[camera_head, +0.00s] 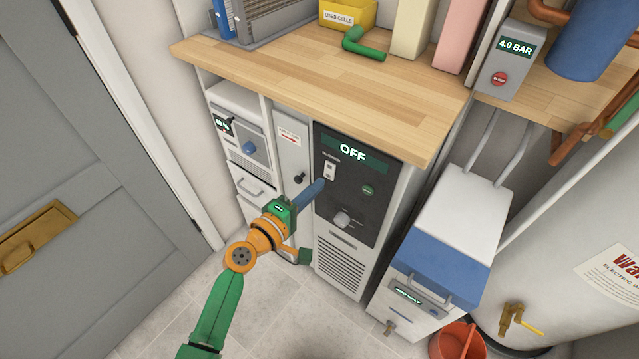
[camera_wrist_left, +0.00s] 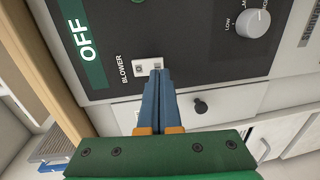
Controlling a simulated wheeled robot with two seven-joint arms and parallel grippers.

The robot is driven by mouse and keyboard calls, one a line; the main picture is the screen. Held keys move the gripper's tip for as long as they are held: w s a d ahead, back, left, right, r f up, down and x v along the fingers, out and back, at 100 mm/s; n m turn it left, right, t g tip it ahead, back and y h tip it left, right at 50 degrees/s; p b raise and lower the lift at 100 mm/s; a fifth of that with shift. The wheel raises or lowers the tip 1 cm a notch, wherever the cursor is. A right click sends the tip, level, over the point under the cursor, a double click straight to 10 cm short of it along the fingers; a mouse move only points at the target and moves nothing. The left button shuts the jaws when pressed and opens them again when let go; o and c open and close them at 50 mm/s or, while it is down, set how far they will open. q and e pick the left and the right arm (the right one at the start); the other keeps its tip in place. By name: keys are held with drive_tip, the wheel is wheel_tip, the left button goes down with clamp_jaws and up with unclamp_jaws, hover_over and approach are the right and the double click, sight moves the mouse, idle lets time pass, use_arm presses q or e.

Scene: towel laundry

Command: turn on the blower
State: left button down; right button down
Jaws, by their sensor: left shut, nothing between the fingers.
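The blower panel (camera_head: 340,215) is dark, on the front of the cabinet under the wooden counter. Its display (camera_head: 352,151) reads OFF. The small white blower switch (camera_head: 329,171) sits below the display; in the left wrist view the switch (camera_wrist_left: 141,68) is beside the printed word BLOWER. My left gripper (camera_head: 322,183) has blue fingers and is shut and empty. In the left wrist view its fingertips (camera_wrist_left: 157,74) overlap the lower edge of the switch plate; I cannot tell whether they touch it. My right gripper is not in view.
A grey knob (camera_head: 342,219) and a small green button (camera_head: 368,190) are on the same panel. The counter (camera_head: 330,90) overhangs above. A white unit with a blue band (camera_head: 440,262) stands to the right, a grey door (camera_head: 80,160) to the left.

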use_arm(q)
drive_tip(key=shift+x, duration=1)
drive_tip(key=shift+f+b, duration=0.2)
drive_tip(key=shift+b, duration=0.25)
drive_tip(key=shift+w+r+b, duration=0.1)
drive_tip(key=shift+w+b, duration=0.05)
drive_tip(key=shift+b, duration=0.45)
